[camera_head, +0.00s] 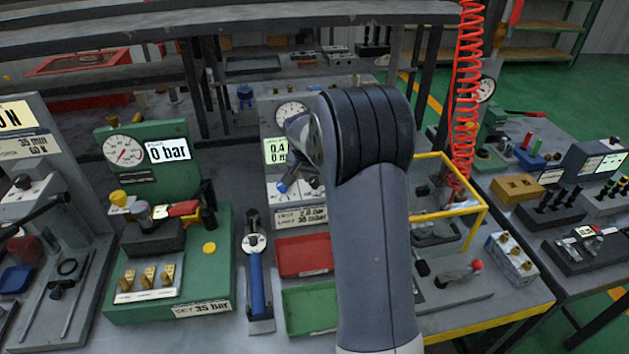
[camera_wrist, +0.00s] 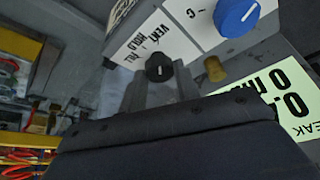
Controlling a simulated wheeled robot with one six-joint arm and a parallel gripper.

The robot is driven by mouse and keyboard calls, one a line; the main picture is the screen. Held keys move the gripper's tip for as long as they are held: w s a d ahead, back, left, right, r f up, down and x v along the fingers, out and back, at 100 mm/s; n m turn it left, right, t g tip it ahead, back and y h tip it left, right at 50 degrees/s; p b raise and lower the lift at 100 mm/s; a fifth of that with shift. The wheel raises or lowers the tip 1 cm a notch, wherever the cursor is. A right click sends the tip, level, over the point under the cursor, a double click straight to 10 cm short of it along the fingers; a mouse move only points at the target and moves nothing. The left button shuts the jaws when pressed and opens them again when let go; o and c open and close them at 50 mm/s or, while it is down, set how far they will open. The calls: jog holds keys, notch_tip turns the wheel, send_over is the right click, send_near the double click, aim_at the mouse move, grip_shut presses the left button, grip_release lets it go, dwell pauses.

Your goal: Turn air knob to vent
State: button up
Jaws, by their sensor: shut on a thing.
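The air knob (camera_wrist: 159,67) is a small black knob in the wrist view, at the edge of a white label (camera_wrist: 150,42) marked VENT, HOLD and a third word, partly readable. My gripper (camera_wrist: 154,86) has its grey fingers up against this knob, shut on it. A pale mark shows on the knob face, but which word it points to is hard to tell. In the head view my arm covers the gripper and the air knob.
A blue knob (camera_wrist: 237,15) and a brass fitting (camera_wrist: 215,68) sit close to the air knob. A green valve stand (camera_head: 220,262), a blue-handled tool (camera_head: 257,285), a red tray (camera_head: 304,255) and a green tray (camera_head: 310,308) crowd the bench. A yellow frame (camera_head: 480,208) stands right of my arm.

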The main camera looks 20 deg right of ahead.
jog(key=shift+m, duration=0.6)
jog(key=o, duration=1)
jog(key=v, duration=0.5)
jog(key=b+v, duration=0.1)
jog(key=v, duration=0.4)
jog(key=shift+w+a+r, duration=0.1)
jog(key=shift+a+r, duration=0.2)
jog(key=shift+r, duration=0.1)
jog(key=shift+f, duration=0.1)
jog(key=x, duration=1)
jog(key=shift+d+f+p, duration=0.3)
jog(key=shift+f, duration=0.05)
